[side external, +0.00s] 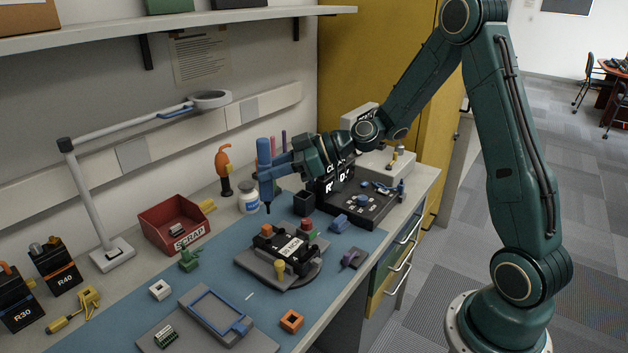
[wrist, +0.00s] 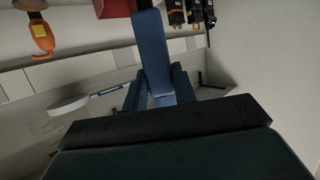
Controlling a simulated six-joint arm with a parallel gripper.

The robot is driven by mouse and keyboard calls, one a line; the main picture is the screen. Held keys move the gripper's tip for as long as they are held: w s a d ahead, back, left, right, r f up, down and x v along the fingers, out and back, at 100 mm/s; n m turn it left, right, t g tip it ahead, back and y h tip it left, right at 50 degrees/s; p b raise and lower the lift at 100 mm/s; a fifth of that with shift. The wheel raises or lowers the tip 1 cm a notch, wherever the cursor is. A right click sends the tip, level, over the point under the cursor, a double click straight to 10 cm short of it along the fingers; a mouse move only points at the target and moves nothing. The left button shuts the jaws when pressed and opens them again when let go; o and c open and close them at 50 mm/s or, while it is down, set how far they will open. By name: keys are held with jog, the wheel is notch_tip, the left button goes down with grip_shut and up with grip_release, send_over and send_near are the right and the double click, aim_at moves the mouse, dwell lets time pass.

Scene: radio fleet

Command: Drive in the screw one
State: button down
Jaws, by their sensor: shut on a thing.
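My gripper (side external: 275,170) is shut on a blue driver-like tool (side external: 264,152), held upright with its thin dark tip pointing down. The tip hangs in the air behind the radio on its fixture, apart from it. In the wrist view the tool (wrist: 152,50) stands between my gripper's blue fingers (wrist: 161,88). A dark radio unit (side external: 268,243) with a white label lies on a grey fixture (side external: 258,268) on the blue mat. A yellow knob (side external: 279,267) and a red knob (side external: 306,224) show there. Screw one is too small to make out.
A red scrap bin (side external: 165,224), a white jar (side external: 249,198) and an orange tool (side external: 223,165) stand behind the mat. A lamp (side external: 110,250) rises at left. A grey tray (side external: 165,318) lies in front. A dark case (side external: 372,205) is at right.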

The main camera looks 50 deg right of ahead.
jog(key=shift+s+a+f+n+g+y, duration=0.1)
jog(key=shift+s+a+n+g+y, duration=0.15)
jog(key=shift+a, duration=0.25)
jog(key=shift+s+a+n+g+y, duration=0.15)
jog(key=shift+s+a+g, duration=0.15)
jog(key=shift+a, duration=0.2)
jog(key=shift+f, duration=0.15)
jog(key=shift+f, duration=2.5)
jog(key=shift+f, duration=0.75)
dwell(1.7)
jog(key=shift+r, duration=0.15)
dwell(0.5)
jog(key=shift+r, duration=2.5)
